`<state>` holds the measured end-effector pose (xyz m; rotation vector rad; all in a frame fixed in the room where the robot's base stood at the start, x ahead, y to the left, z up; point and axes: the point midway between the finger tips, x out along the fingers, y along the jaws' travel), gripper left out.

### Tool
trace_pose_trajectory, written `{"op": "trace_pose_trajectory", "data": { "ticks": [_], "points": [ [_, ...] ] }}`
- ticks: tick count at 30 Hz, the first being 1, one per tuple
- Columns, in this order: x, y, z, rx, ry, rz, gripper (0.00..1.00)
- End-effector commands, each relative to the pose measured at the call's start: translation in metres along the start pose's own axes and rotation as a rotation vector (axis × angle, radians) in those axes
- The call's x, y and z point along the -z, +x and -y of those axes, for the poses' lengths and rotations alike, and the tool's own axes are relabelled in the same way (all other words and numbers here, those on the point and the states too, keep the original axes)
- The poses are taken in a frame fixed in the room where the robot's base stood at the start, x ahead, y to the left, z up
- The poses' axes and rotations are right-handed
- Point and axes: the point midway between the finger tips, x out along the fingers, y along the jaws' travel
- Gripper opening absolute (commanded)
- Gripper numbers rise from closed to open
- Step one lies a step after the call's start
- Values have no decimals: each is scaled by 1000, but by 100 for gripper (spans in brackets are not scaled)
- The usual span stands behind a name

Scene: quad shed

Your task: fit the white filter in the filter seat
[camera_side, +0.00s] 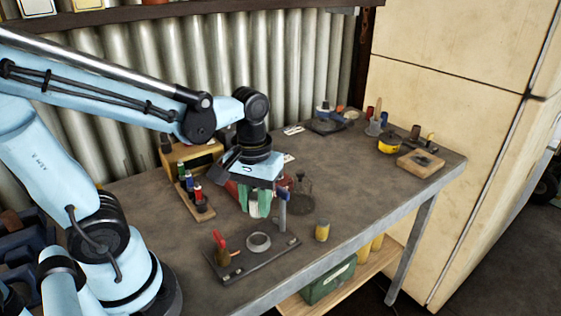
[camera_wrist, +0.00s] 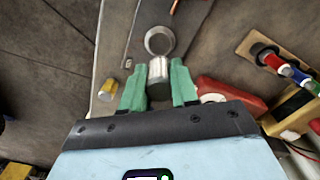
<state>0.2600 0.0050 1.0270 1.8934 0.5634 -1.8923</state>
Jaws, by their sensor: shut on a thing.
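My gripper (camera_side: 260,206), with green fingers, is over the workbench behind the filter seat (camera_side: 258,243). The seat is a pale grey ring on a dark base plate (camera_side: 236,267). In the wrist view, my gripper (camera_wrist: 158,85) is shut on the white filter (camera_wrist: 159,68), a short pale cylinder between the two fingertips. The filter seat also shows in the wrist view (camera_wrist: 159,40) as an open ring just beyond the filter. The filter is apart from the seat in the side view and mostly hidden by the fingers there.
A yellow cylinder (camera_side: 322,231) stands to the right. A wooden rack (camera_side: 201,212) with coloured pieces is at left. The bench's middle right is clear.

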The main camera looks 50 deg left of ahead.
Motion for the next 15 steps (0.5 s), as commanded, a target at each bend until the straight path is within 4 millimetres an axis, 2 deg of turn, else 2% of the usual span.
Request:
{"op": "trace_pose_trajectory", "data": {
  "ticks": [3, 15],
  "points": [
    [0, 13, 0, 0, 0, 0, 0],
    [0, 35, 0, 0, 0, 0, 0]
  ]
}}
